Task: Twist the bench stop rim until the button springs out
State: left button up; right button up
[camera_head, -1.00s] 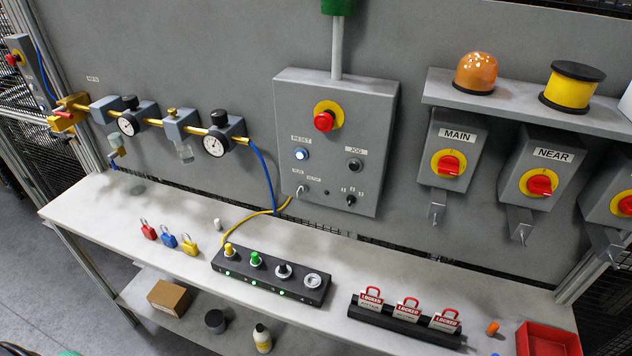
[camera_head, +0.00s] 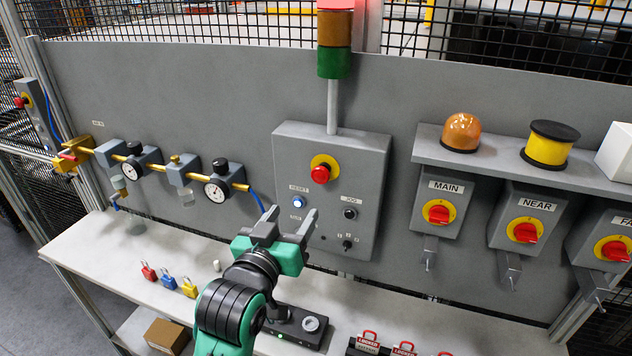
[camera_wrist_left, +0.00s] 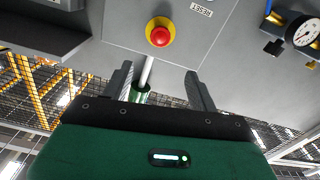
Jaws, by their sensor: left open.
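The bench stop is a red mushroom button (camera_head: 320,174) on a yellow round plate, on the upper part of the grey control box (camera_head: 372,150). In the left wrist view the red button (camera_wrist_left: 160,36) shows beyond the fingertips, near the top centre. My left gripper (camera_head: 290,216) is open and empty, in front of the lower part of the control box and below the button, not touching the button. In the left wrist view its two fingers (camera_wrist_left: 160,72) stand well apart. Whether the button is pressed in or out I cannot tell. My right gripper is not in view.
A lit blue reset button (camera_head: 298,201) and a black jog button (camera_head: 350,213) sit below the stop. A signal tower (camera_head: 334,62) rises above the box. Gauges with a brass pipe (camera_head: 168,172) are at left. Red rotary switches (camera_head: 439,214) hang under a shelf (camera_head: 490,168) at right.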

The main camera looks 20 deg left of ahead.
aim_at(319, 176)
pick_arm(q)
jog(key=w+p, duration=0.1)
jog(key=w, duration=0.7)
jog(key=w+p, duration=0.1)
jog(key=w, duration=0.4)
jog(key=shift+d+p, duration=0.25)
jog(key=shift+p, duration=0.05)
jog(key=shift+w+f, duration=0.1)
jog(key=shift+w, duration=0.25)
